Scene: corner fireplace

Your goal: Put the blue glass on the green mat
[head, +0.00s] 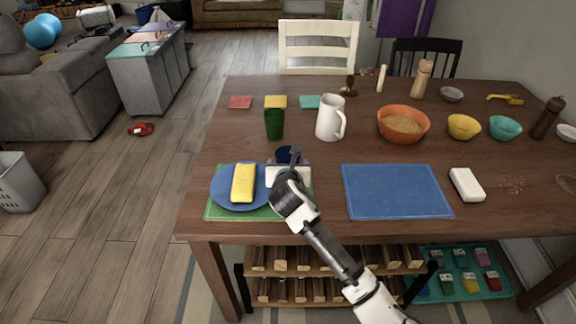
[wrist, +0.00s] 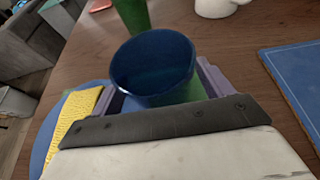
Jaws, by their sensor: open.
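The blue glass (head: 286,155) is upright at the back of my gripper (head: 288,172), its lower part hidden in the head view. In the wrist view the blue glass (wrist: 152,68) stands between the two spread fingers of my gripper (wrist: 163,92), with green showing just beside and below it. The green mat (head: 226,213) lies at the table's front left, its right part mostly behind my gripper. Whether the glass's base rests on the mat is hidden. A blue plate (head: 222,188) with a yellow sponge (head: 243,184) covers much of the mat's left side.
A green glass (head: 274,124) and a white pitcher (head: 330,118) stand behind the blue glass. A blue mat (head: 396,191) lies bare to the right. An orange bowl (head: 403,125) stands farther right. The table's front edge is close to my arm.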

